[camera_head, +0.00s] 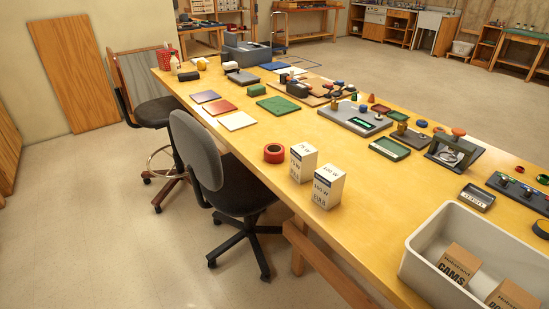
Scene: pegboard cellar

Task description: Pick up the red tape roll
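The red tape roll (274,153) lies flat on the long yellow workbench (235,152), near its front edge and left of two white boxes. It stands apart from the boxes, with bare tabletop around it. Neither of my grippers shows in the head view.
Two white boxes (303,162) (328,186) stand right of the roll. A grey bin (408,262) with cardboard boxes fills the bench's right end. Coloured tiles (237,121) lie farther left. Two dark chairs (206,160) (150,112) stand at the front edge. The floor at lower left is clear.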

